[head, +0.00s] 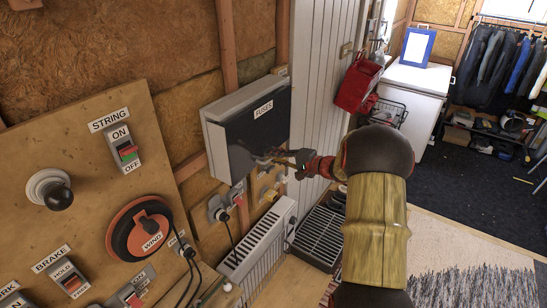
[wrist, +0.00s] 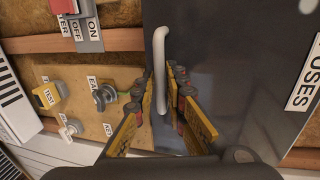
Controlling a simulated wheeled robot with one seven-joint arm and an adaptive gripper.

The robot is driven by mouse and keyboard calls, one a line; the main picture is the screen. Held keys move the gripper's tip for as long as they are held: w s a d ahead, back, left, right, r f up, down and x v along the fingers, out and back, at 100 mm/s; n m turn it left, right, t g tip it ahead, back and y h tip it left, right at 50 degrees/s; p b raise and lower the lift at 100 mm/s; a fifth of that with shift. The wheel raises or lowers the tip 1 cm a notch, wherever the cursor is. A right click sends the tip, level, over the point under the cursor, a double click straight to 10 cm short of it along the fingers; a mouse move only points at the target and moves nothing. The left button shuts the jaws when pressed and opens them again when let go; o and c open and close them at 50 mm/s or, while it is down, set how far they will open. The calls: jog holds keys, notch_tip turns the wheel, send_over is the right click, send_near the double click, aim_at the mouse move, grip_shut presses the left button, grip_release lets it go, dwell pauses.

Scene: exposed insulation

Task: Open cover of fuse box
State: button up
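The fuse box (head: 212,133) is a pale case on the wall, and its dark cover (head: 262,128), labelled FUSES, lies closed against it. In the wrist view the dark cover (wrist: 230,60) fills the upper right, with a light grey bar handle (wrist: 160,45) near its edge. My gripper (head: 272,157) is at the cover's lower part in the head view. In the wrist view my gripper (wrist: 162,75) is open, with its yellow fingers on either side of the handle. A small gap seems to show beside the handle; contact is unclear.
A wooden panel (head: 90,185) with switches and knobs is left of the box. Sockets and plugs (head: 222,208) sit below it, above a white heater (head: 262,240). A red box (head: 357,84) hangs on the white wall to the right. Open floor (head: 470,200) lies at right.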

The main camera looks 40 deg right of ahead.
grip_shut()
dwell(0.8)
jog(key=s+d+r+g+h+p, duration=0.4)
jog(key=s+r+g+p, duration=0.65)
jog(key=p, duration=0.85)
jog(key=p+v, duration=0.8)
jog(key=v, duration=0.9)
jog(key=shift+w, duration=0.15)
jog(key=shift+d, duration=0.15)
